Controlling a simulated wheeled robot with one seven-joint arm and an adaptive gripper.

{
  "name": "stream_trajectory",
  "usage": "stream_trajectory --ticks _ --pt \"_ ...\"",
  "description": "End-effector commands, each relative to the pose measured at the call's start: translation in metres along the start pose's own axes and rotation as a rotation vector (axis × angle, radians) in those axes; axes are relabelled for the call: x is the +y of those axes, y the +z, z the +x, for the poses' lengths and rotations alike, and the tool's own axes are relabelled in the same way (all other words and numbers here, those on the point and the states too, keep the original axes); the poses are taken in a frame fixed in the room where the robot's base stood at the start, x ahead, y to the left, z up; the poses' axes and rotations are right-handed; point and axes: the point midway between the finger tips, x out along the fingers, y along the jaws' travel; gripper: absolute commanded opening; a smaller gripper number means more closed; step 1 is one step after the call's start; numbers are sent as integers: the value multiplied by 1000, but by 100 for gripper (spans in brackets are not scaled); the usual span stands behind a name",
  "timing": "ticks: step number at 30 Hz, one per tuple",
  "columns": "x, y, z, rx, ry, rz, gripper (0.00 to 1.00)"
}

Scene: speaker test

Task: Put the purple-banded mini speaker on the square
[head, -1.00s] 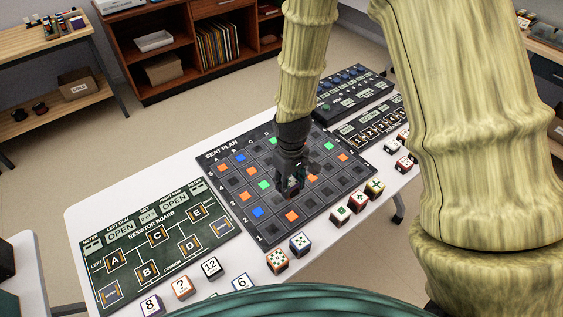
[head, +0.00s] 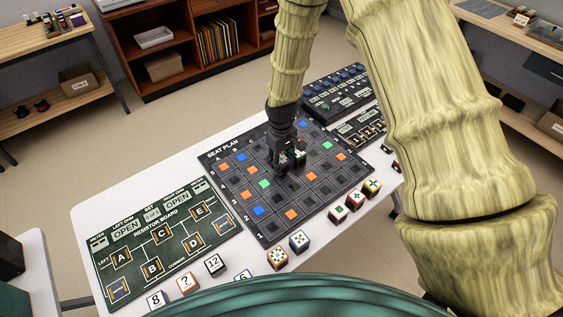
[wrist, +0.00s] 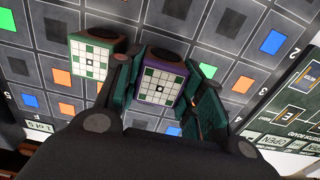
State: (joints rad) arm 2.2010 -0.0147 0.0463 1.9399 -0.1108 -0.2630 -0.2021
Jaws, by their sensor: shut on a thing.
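The purple-banded mini speaker (wrist: 160,84) is a small cube with a white gridded face and a dark round top, held between the fingers of my gripper (wrist: 166,76) in the wrist view. In the head view my gripper (head: 289,164) is low over the dark seat plan board (head: 222,202), and the fingers mostly hide the speaker. I cannot tell whether the speaker touches the board. The board carries dark squares and some orange, blue and green ones. No single square stands out as the task's square.
A green-banded cube (wrist: 92,55) is on the board close beside my left finger in the wrist view. The resistor board (head: 165,245) lies left; a dark panel (head: 335,95) lies behind right.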

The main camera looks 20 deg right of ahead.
Motion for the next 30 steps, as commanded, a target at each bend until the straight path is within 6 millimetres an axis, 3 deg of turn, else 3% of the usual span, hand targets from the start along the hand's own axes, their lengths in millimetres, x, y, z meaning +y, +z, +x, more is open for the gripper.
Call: stream_trajectory --ticks 6,17,18,19,30 --pt "0 0 15 0 0 0 13" --pt "0 0 19 0 0 0 13" --pt "0 0 19 0 0 0 41" --pt "0 0 19 0 0 0 46" --pt "0 0 17 1 0 0 48"
